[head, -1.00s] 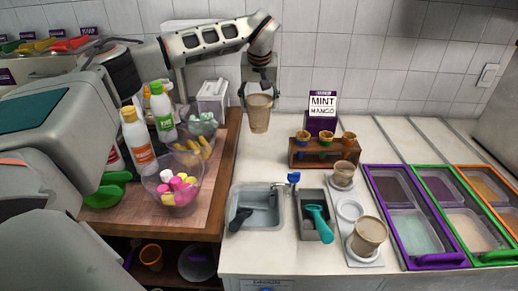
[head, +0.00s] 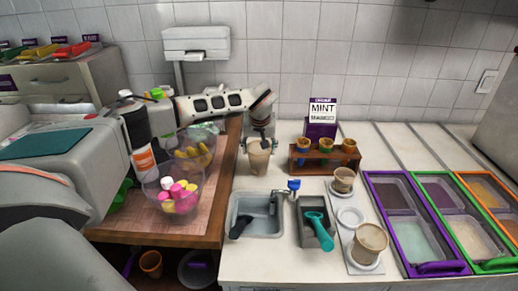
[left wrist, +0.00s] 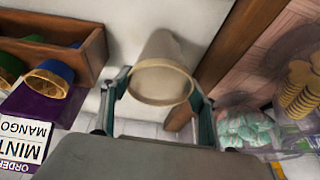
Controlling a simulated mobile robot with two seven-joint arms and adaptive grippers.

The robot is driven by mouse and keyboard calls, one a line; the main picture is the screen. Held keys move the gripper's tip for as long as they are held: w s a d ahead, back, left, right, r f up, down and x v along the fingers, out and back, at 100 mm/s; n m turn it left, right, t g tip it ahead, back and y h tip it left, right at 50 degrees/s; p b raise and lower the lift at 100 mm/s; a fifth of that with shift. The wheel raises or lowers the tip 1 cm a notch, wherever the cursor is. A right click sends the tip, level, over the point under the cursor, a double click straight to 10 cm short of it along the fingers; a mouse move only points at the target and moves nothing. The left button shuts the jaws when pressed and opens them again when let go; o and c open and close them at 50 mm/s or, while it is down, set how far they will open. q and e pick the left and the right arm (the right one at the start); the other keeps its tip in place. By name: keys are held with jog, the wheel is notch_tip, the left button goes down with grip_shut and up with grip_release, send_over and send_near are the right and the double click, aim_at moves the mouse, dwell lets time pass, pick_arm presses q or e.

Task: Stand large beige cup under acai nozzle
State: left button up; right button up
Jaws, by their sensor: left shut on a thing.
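The large beige cup (head: 259,161) is upright at the back left of the white counter in the head view. My left gripper (head: 260,143) is shut on it near its rim. In the left wrist view, the cup (left wrist: 163,62) sits between the two fingers of the gripper (left wrist: 160,84), its rim towards the camera. Whether its base touches the counter is unclear. I cannot make out the acai nozzle in either view. My right gripper is not in view.
The wooden cone rack (head: 325,158) and the mint-mango sign (head: 322,112) stand right of the cup. The sink (head: 257,214) lies in front. Two other beige cups, a small one (head: 343,180) and a larger one (head: 369,242), stand at right. A glass bowl (head: 173,193) is at left.

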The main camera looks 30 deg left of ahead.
pick_arm(q)
jog(key=shift+f, duration=0.1)
jog(key=o, duration=1)
